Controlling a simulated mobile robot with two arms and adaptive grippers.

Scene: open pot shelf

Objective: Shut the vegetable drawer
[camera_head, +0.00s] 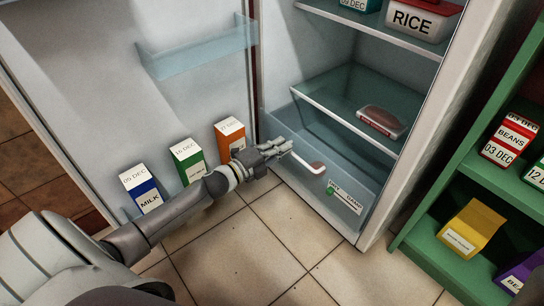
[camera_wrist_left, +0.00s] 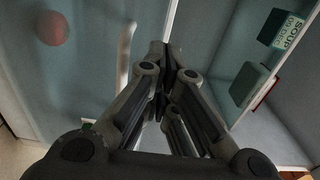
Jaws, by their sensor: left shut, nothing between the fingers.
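The vegetable drawer (camera_head: 345,185) is a translucent blue bin at the bottom of the open fridge. Its front carries a pale curved handle (camera_head: 308,164) and a small label. I cannot tell exactly how far out it stands. My left gripper (camera_head: 286,148) is shut and empty, with its tips just left of the handle. In the left wrist view the closed fingers (camera_wrist_left: 160,52) point at the drawer front, beside the pale handle (camera_wrist_left: 125,55). A round reddish item (camera_wrist_left: 52,28) shows through the blue panel. Whether the fingertips touch the drawer is unclear. My right gripper is out of view.
The fridge door stands open at left, with milk (camera_head: 140,188), green (camera_head: 187,160) and orange (camera_head: 230,137) cartons. A meat pack (camera_head: 381,121) lies above the drawer; a rice box (camera_head: 421,18) stands higher. A green shelf (camera_head: 446,235) stands at right. Tiled floor (camera_head: 235,250) lies clear in front.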

